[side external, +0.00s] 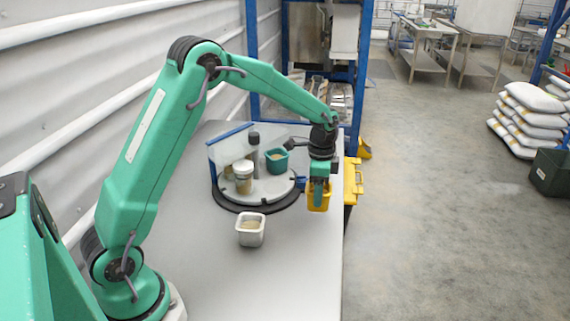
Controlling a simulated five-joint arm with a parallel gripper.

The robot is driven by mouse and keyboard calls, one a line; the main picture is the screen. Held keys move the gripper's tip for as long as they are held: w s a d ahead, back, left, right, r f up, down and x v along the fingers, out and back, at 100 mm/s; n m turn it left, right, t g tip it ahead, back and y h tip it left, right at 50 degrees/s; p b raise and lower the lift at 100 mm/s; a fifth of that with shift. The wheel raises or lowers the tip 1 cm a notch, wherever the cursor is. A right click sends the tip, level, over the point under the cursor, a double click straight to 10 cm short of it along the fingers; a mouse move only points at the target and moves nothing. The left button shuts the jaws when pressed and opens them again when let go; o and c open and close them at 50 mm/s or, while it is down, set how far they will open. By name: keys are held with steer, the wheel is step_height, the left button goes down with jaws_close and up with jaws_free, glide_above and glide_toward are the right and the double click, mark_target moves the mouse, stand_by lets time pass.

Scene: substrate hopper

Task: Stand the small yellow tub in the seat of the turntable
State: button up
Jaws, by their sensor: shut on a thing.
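The small yellow tub (325,203) is between the fingers of my gripper (318,190), which is shut on it. The gripper hangs down and partly covers the tub. It is near the right edge of the table, just right of the turntable (264,206). From this view I cannot tell how far the tub is above the table. The turntable has a grey disc with a black rim. A jar with a pale lid (243,178) and a green tub (276,160) stand on it. I cannot make out an empty seat clearly.
A white tub (250,230) with something tan inside stands on the grey table (290,285) in front of the turntable. A clear panel with a blue top edge (230,134) rises at the turntable's back left. A yellow piece (353,182) is at the table's right edge.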

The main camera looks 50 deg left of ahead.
steer(key=s+a+r+m, duration=0.1)
steer(key=a+r+m, duration=0.2)
steer(key=a, duration=0.5)
steer(key=s+a+r+m, duration=0.1)
steer(key=a+r+m, duration=0.2)
steer(key=a, duration=0.5)
steer(key=shift+s+a+r, duration=0.25)
steer(key=shift+s+a, duration=0.1)
steer(key=shift+s, duration=0.05)
steer(key=shift+f, duration=0.1)
steer(key=shift+f, duration=3.85)
steer(key=shift+f, duration=0.2)
steer(key=o, duration=0.9)
steer(key=shift+r, duration=0.1)
